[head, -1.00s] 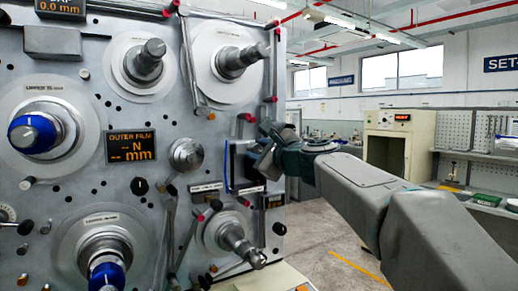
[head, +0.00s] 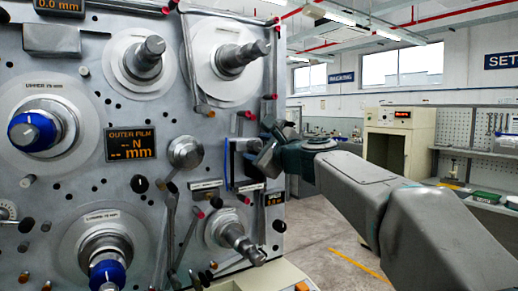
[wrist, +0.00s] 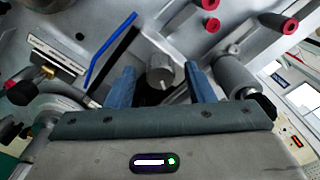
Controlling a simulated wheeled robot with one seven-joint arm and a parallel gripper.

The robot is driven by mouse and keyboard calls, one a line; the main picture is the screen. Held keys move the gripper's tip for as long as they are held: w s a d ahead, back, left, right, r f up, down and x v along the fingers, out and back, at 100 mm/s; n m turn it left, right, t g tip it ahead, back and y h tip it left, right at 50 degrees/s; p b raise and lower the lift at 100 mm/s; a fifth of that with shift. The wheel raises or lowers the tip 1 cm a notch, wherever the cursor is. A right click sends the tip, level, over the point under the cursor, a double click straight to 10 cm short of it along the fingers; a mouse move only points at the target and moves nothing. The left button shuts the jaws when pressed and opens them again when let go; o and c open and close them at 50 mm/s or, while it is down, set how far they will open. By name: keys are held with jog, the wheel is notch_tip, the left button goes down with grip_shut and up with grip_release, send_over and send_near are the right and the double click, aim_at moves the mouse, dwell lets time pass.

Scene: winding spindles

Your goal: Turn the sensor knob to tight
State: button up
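The sensor knob, a short grey cylinder (wrist: 160,72), shows in the wrist view in front of a dark slot on the machine panel. My gripper (wrist: 160,82) is open, with one blue finger on each side of the knob. Gaps show between the knob and both fingers, and I cannot tell how deep the fingertips reach. In the head view my gripper (head: 254,150) is at the panel's right part, beside a thin blue strip (head: 226,164). It hides the knob there. No tight mark is readable.
A blue strip (wrist: 108,50) and red-tipped rollers (wrist: 291,26) stand close to my gripper. A grey roller (wrist: 232,76) is just right of the right finger. The panel carries several spindles (head: 240,55) and an outer film display (head: 131,144). Open floor (head: 325,240) lies to the right.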

jog(key=b+v, duration=0.3)
jog(key=v, duration=1.1)
jog(key=shift+w, duration=0.1)
